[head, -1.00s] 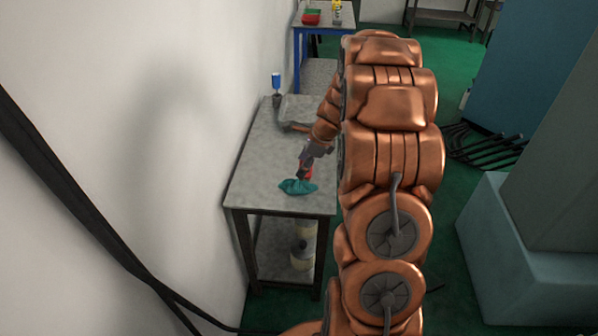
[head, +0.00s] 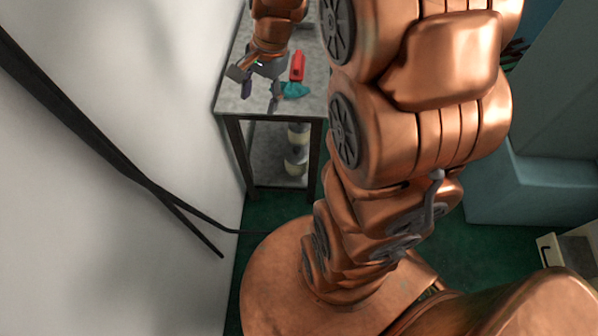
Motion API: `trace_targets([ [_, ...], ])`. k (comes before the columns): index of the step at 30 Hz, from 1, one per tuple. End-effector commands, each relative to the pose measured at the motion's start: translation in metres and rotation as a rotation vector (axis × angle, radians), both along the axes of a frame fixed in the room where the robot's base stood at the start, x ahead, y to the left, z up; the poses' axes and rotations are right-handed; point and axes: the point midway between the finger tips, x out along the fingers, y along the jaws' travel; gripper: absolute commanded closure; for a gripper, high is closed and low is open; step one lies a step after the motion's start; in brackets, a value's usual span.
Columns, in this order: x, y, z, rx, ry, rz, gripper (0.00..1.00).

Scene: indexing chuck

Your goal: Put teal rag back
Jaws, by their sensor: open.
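The teal rag (head: 295,90) lies crumpled on the grey table (head: 290,107), near its front edge, in the head view. My gripper (head: 260,100) is open, with its fingers spread and pointing down, just left of the rag. One finger partly covers or borders the rag's left side; I cannot tell whether they touch. Nothing shows between the fingers.
A red object (head: 297,66) stands or lies on the table right behind the rag. Pale containers (head: 297,150) sit on the shelf under the table. A white wall (head: 120,170) with a black cable borders the left. My copper arm hides much of the right.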

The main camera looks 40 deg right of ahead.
Motion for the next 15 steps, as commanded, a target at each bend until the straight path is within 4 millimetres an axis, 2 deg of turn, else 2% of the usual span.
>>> trace_targets([
  [1,-0.016,0.013,0.006,-0.016,-0.001,0.091,0.40],
  [6,-0.069,0.042,0.017,-0.062,0.004,0.392,0.40],
  [11,-0.121,0.058,0.024,-0.101,0.014,0.673,0.40],
  [15,-0.165,0.064,0.026,-0.128,0.028,0.905,0.40],
])
